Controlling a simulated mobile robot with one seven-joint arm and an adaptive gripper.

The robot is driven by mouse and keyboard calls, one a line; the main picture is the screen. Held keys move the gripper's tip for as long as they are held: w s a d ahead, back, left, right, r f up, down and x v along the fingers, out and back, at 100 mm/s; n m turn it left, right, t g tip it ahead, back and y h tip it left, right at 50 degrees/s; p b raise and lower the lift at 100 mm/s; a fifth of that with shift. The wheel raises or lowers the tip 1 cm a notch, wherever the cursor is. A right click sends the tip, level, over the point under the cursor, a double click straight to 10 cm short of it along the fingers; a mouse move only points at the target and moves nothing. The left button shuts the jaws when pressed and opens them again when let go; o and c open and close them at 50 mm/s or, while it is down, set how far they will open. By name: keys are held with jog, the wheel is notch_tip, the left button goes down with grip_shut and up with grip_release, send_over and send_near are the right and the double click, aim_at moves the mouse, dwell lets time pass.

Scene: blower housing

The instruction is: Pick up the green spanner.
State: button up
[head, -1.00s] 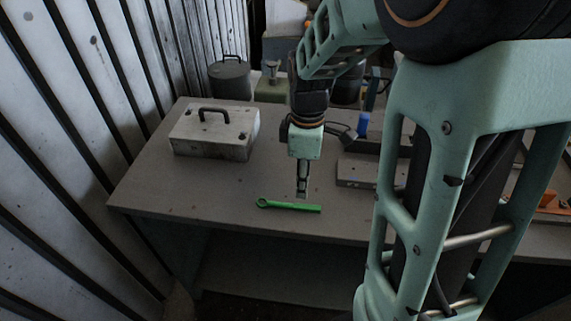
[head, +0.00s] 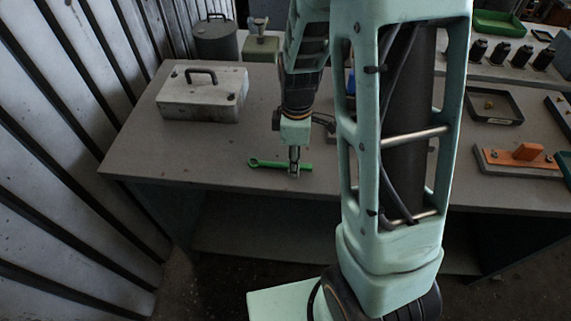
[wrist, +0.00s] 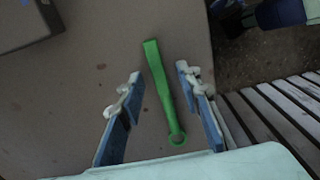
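The green spanner (head: 268,164) lies flat on the grey table (head: 215,140) close to its front edge, with its ring end to the left in the head view. In the wrist view the spanner (wrist: 160,85) runs lengthwise between the two fingers, ring end nearest the palm. My gripper (head: 294,172) is over the spanner's right part in the head view and hides a bit of it. In the wrist view my gripper (wrist: 155,85) is open, with one finger on each side of the spanner and visible gaps. Its exact height above the table is unclear.
A grey metal box with a handle (head: 202,94) stands on the table at the left. A dark tray (head: 494,106) and an orange part on a plate (head: 528,152) lie to the right. A corrugated wall (head: 60,150) borders the left side.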

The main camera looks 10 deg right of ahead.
grip_shut()
jog(key=shift+r, duration=0.15)
jog(key=shift+r+p, duration=0.55)
notch_tip(320, 180, up, 2)
jog(key=shift+r+p, duration=0.1)
jog(key=shift+p, duration=0.75)
jog(key=s+d+r+p, duration=0.5)
jog(key=s+d+r, duration=0.3)
jog(key=s, duration=0.3)
jog(key=shift+d+r, duration=0.25)
jog(key=shift+r, duration=0.45)
jog(key=shift+s, duration=0.1)
